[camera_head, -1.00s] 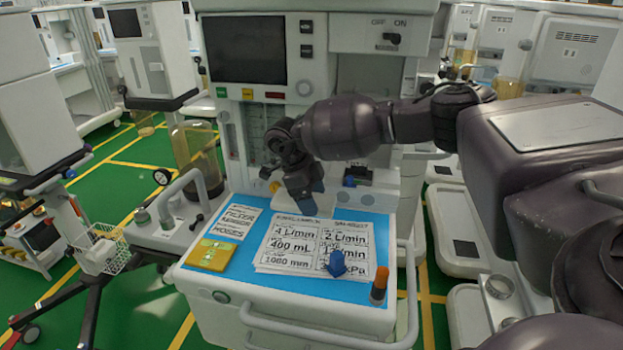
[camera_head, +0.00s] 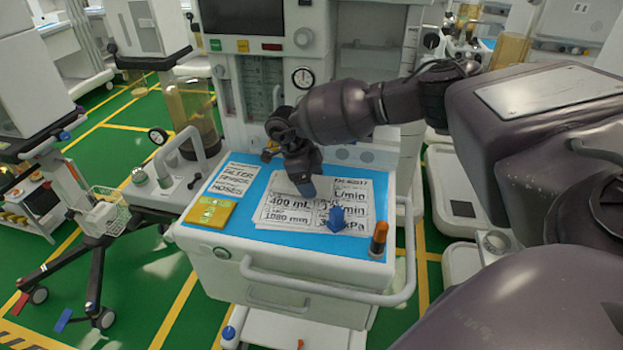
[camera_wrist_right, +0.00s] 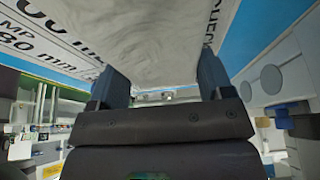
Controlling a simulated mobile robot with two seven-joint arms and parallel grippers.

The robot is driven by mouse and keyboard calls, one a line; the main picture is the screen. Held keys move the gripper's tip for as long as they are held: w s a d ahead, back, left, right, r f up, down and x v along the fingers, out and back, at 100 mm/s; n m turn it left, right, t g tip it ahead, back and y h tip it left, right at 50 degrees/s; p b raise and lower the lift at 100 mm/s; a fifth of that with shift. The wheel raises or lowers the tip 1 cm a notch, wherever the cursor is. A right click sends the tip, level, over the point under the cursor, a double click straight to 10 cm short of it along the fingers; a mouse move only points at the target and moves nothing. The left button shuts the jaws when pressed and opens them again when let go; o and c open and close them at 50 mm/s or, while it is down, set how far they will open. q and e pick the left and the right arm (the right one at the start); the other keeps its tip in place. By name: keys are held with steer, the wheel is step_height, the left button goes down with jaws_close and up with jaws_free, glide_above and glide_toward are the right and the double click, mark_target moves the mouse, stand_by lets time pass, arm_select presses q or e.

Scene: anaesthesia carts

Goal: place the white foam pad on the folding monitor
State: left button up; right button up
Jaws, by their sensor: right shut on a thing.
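My right gripper (camera_head: 304,184) is over the printed papers (camera_head: 282,215) on the blue worktop, pointing down. In the right wrist view its two dark fingers (camera_wrist_right: 160,82) stand apart with a pale, wrinkled white thing (camera_wrist_right: 135,35) between and beyond them, apparently the white foam pad. The gripper is shut on it. In the head view the gripper mostly hides this thing, and I cannot tell whether it touches the papers. A dark screen (camera_head: 252,17) is at the top of the cart, cut by the frame; I cannot tell whether it is the folding monitor. My left gripper is out of view.
The blue worktop (camera_head: 262,183) also carries a yellow packet (camera_head: 210,212), a blue knob-like thing (camera_head: 338,220) and an orange-topped cylinder (camera_head: 379,238). A rail (camera_head: 320,290) runs along the cart's front. Another wheeled cart (camera_head: 75,190) stands at the left, with green floor between.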

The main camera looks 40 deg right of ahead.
steer(key=o, duration=1)
steer(key=shift+f, duration=0.1)
